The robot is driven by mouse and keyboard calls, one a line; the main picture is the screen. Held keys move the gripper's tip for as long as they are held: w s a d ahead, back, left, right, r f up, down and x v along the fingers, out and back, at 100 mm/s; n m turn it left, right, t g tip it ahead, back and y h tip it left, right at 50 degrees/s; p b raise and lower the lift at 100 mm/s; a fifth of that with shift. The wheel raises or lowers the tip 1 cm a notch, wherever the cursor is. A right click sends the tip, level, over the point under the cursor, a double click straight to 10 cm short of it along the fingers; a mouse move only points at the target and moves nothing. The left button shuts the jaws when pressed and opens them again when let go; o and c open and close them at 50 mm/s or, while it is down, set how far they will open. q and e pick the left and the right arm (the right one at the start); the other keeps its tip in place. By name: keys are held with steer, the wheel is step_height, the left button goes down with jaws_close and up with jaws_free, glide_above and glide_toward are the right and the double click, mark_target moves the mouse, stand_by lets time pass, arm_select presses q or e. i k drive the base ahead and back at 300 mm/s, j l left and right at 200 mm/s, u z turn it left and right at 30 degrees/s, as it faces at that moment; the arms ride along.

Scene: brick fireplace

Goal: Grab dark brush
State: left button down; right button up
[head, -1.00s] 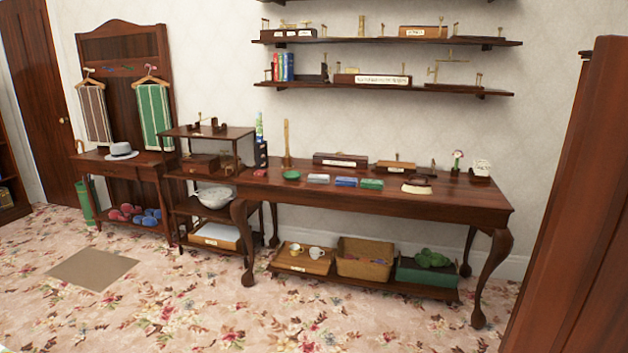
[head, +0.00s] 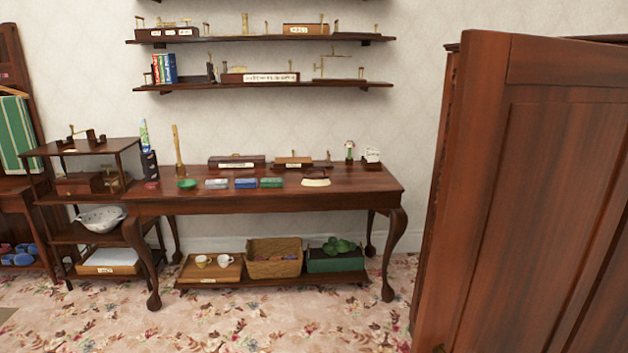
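A small brush-like item with a dark brown top and pale bristles (head: 316,178) lies on the right half of the long dark wooden table (head: 340,199). It is small in the head view, so its details are hard to tell. Neither of my grippers shows in the head view.
A tall wooden cabinet (head: 540,200) stands close on the right. A tiered stand (head: 85,238) is left of the table. Small boxes (head: 246,183) lie near the brush. A wicker basket (head: 274,265) sits on the low shelf. The flowered carpet (head: 290,320) in front is clear.

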mark_target(309, 179)
steer(key=i+j, duration=0.3)
steer(key=i, duration=0.15)
steer(key=i+j, duration=0.3)
steer(key=i, duration=0.15)
steer(key=i+j, duration=0.3)
steer(key=i, duration=0.15)
steer(key=i+j, duration=0.25)
steer(key=i, duration=0.2)
steer(key=i+j, duration=0.3)
steer(key=i, duration=0.15)
steer(key=j+u, duration=0.05)
